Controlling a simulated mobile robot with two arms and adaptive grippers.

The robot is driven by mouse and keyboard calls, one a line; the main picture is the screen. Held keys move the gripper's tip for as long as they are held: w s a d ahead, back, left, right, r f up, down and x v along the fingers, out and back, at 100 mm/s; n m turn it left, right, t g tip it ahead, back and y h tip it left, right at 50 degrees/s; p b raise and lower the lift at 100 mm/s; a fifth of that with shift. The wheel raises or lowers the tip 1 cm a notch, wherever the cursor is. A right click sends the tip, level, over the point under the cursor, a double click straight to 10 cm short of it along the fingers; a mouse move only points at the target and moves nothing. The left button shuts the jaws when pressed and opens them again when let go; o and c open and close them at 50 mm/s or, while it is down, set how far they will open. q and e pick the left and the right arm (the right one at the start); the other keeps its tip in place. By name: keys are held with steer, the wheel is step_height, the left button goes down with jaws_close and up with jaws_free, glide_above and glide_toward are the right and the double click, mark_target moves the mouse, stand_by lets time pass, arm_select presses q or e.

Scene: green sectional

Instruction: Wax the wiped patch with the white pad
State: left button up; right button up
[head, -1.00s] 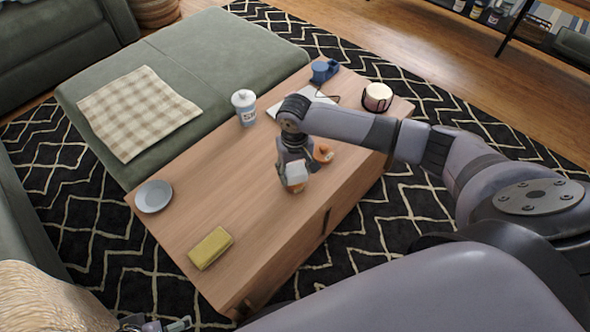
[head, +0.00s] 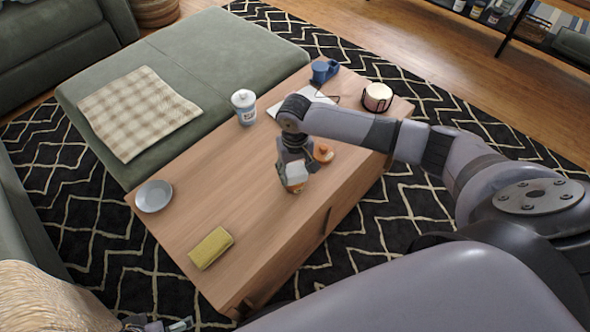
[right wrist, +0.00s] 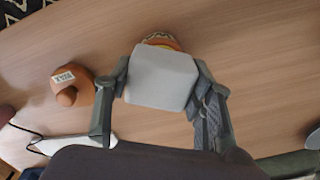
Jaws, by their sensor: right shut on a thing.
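The white pad (head: 293,174) is a pale block held by my right gripper (head: 291,162), low over the wooden table (head: 205,195). In the right wrist view the pad (right wrist: 162,77) sits between the two fingers of the right gripper (right wrist: 160,92). An orange-yellow round thing (right wrist: 161,39) shows partly just beyond the pad; the pad hides the rest, and I cannot tell if they touch. An orange knobbed piece with a WAX label (right wrist: 72,86) lies beside the gripper, also in the head view (head: 323,152). My left gripper (head: 160,325) barely shows at the bottom edge. No wiped patch stands out.
A yellow sponge (head: 211,248) and a grey dish (head: 154,196) are at the table's near left. A white lidded container (head: 244,107), a blue tape dispenser (head: 324,71) and a candle (head: 377,97) stand farther back. Bare wood lies between the dish and the pad.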

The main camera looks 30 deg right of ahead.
arm_select(q)
steer(key=shift+w, duration=0.15)
stand_by(0.5)
steer(key=shift+f, duration=1.1)
arm_select(e)
steer(key=shift+s+f, duration=0.1)
stand_by(1.7)
arm_select(q)
steer(key=shift+w+d+r+p, duration=0.1)
steer(key=shift+w+r+p, duration=0.15)
steer(key=shift+p, duration=0.15)
